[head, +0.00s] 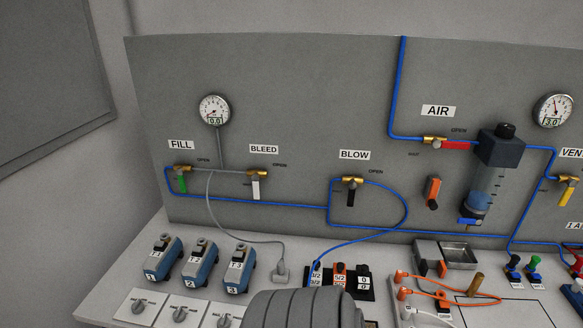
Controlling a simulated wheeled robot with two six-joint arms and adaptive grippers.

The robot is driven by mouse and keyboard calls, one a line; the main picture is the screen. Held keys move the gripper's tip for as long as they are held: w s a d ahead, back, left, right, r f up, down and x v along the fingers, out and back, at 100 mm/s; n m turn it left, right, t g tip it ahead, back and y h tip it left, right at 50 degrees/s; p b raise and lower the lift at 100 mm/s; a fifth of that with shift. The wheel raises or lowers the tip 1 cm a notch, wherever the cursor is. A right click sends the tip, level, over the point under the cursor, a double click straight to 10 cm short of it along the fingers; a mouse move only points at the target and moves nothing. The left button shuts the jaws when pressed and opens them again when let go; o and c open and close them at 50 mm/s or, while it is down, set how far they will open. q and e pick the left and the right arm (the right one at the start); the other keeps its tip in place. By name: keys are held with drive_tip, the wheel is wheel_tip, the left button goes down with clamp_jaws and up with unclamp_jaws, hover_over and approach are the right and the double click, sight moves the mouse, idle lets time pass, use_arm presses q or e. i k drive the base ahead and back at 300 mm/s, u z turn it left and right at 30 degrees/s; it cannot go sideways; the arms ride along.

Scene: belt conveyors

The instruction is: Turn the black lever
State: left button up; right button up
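The black lever (351,196) hangs straight down from a brass valve (352,180) under the BLOW label (354,155) on the grey upright panel. An OPEN mark (375,171) is to the upper right of the valve. Blue tubing joins the valve and loops to its right. Neither of my grippers shows in the head view, and nothing touches the lever.
Green (182,184), white (256,190) and yellow (567,196) levers hang down; the red lever (458,145) lies sideways. Blue numbered units (164,260) stand on the bench at left. A grey ribbed shape (300,308) at the bottom edge covers some bench.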

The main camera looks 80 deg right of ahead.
sight(352, 184)
drive_tip(key=i, duration=0.75)
drive_tip(key=z, duration=2.9)
